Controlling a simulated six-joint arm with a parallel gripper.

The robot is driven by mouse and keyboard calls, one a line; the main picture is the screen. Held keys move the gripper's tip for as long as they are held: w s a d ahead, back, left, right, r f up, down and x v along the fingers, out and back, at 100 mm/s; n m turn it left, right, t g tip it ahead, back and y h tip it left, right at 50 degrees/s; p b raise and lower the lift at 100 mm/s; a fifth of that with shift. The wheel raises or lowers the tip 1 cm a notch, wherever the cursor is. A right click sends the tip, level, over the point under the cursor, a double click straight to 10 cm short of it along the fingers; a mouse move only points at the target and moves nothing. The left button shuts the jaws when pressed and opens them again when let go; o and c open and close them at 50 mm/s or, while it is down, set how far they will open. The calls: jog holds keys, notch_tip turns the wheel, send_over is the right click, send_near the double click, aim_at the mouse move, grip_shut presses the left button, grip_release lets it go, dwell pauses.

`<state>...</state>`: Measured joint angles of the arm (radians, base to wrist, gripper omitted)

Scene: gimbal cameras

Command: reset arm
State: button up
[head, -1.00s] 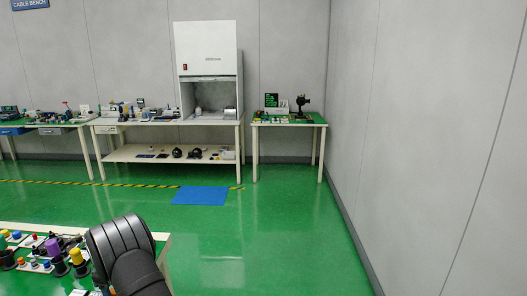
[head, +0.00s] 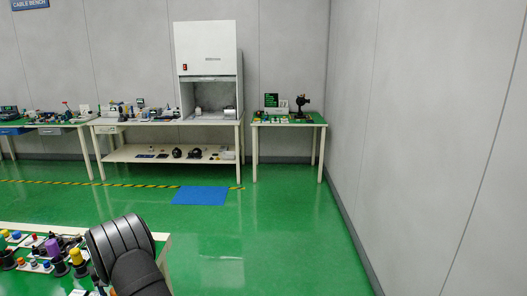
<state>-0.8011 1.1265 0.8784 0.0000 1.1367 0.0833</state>
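Part of my own black arm shows at the bottom of the head view, over the right end of a near bench (head: 165,243). My gripper is not in view, so what it holds cannot be seen. The task names no other object.
The near bench carries several knobs and plugs, among them a purple one (head: 53,248) and a yellow one (head: 76,257). A white cabinet (head: 208,50) stands on a long table at the back. A small table (head: 288,122) is right of it. Green floor (head: 270,235) is clear, with a blue mat (head: 200,196).

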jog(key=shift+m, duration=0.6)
